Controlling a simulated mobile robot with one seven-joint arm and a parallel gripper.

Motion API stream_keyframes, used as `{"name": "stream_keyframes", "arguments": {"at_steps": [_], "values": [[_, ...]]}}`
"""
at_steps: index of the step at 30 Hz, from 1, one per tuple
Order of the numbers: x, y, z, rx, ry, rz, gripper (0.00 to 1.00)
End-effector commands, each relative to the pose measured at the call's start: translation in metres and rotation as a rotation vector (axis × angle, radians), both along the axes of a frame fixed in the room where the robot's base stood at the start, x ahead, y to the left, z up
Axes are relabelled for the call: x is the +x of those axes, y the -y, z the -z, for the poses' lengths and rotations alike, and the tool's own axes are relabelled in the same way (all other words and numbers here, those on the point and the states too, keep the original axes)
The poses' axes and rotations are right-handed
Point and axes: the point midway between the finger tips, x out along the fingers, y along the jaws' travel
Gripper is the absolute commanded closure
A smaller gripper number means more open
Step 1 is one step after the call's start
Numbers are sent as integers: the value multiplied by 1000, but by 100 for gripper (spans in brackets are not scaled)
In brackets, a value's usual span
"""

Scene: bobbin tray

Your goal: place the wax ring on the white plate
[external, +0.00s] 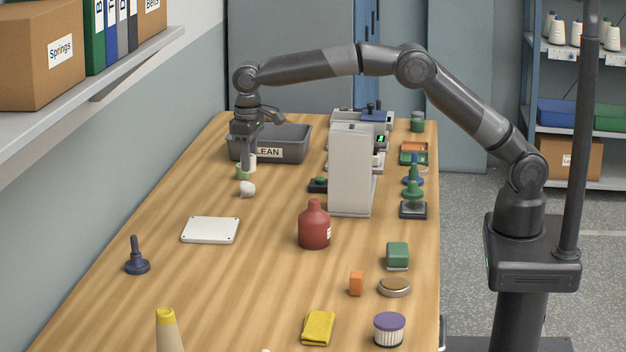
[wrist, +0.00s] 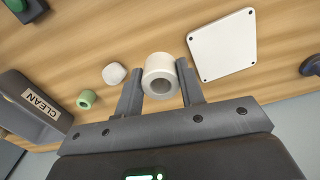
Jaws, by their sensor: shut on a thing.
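A cream, thick-walled ring (wrist: 158,63), which looks like the wax ring, sits between the fingers of my gripper (wrist: 161,88) in the wrist view. My gripper (external: 248,160) is shut on it; in the external view the ring (external: 251,162) shows partly behind a finger, near the front of the grey bin. Its height above the table is hard to tell. The white plate (external: 210,230) lies flat and empty on the table, nearer the camera and left of my gripper. In the wrist view the plate (wrist: 222,45) is right of the ring, apart from it.
A small green ring (wrist: 86,99) and a rounded white piece (external: 247,189) are close to my gripper. The grey CLEAN bin (external: 296,145) stands just behind it. A red bottle (external: 314,226) is right of the plate, a dark blue knobbed piece (external: 136,258) left. Table around the plate is clear.

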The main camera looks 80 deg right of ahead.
Motion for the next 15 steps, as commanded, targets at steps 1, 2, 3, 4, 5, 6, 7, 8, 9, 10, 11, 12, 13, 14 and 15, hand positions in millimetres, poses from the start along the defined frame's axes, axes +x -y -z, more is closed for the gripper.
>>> {"name": "stream_keyframes", "arguments": {"at_steps": [1, 2, 3, 4, 5, 6, 7, 8, 9, 10, 11, 12, 13, 14, 15], "values": [[7, 12, 0, 1, 0, 8, 86], [9, 17, -1, 0, 0, 10, 86], [12, 21, -1, 1, 0, 10, 86], [14, 22, 0, 1, 0, 10, 86], [15, 22, 1, 1, -1, 10, 86], [17, 19, 4, 1, -1, 9, 86], [19, 15, 6, 0, -1, 9, 86], [20, 10, 10, 0, -2, 9, 86], [22, 2, 15, 0, -2, 8, 86], [24, -5, 19, 0, -2, 7, 86], [26, -12, 24, 0, -2, 7, 86], [28, -21, 29, 0, -2, 8, 86], [30, -28, 34, 0, -2, 7, 86], [32, -35, 38, 0, -2, 7, 86], [34, -44, 44, -1, -2, 8, 86]]}}
